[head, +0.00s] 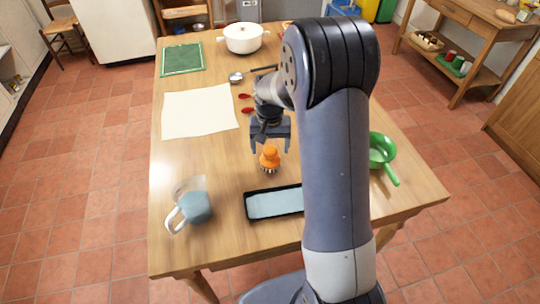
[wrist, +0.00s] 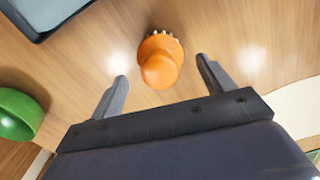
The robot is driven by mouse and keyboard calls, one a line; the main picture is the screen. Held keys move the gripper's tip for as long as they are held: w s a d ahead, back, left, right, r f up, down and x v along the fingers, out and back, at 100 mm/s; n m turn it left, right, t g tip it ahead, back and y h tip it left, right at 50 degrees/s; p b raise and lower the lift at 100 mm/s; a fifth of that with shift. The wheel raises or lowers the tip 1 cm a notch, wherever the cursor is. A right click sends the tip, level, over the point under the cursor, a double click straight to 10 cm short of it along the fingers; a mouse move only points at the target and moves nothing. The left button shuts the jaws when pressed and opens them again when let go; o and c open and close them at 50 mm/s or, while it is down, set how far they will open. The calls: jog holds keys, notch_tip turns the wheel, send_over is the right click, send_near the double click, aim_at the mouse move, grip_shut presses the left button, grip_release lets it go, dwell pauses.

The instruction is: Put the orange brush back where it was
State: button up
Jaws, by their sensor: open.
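The orange brush (head: 269,158) stands on the wooden table, knob up and bristles down, in the middle of the table. It also shows in the wrist view (wrist: 161,62), just beyond and between my fingertips. My gripper (head: 270,148) is open and empty, with its fingers pointing down just above or behind the brush. In the wrist view my two fingers (wrist: 163,68) are spread apart, and neither touches the brush.
A black-rimmed tray (head: 247,205) with a light blue inside lies in front of the brush. A blue-grey mug (head: 195,208) is at front left, a green pan (head: 381,150) at right. A cream sheet (head: 198,110), red spoons (head: 246,97), a ladle (head: 237,77) and a white pot (head: 243,40) lie farther back.

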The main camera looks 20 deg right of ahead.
aim_at(270, 149)
notch_tip(270, 149, up, 6)
jog(key=shift+r, duration=0.1)
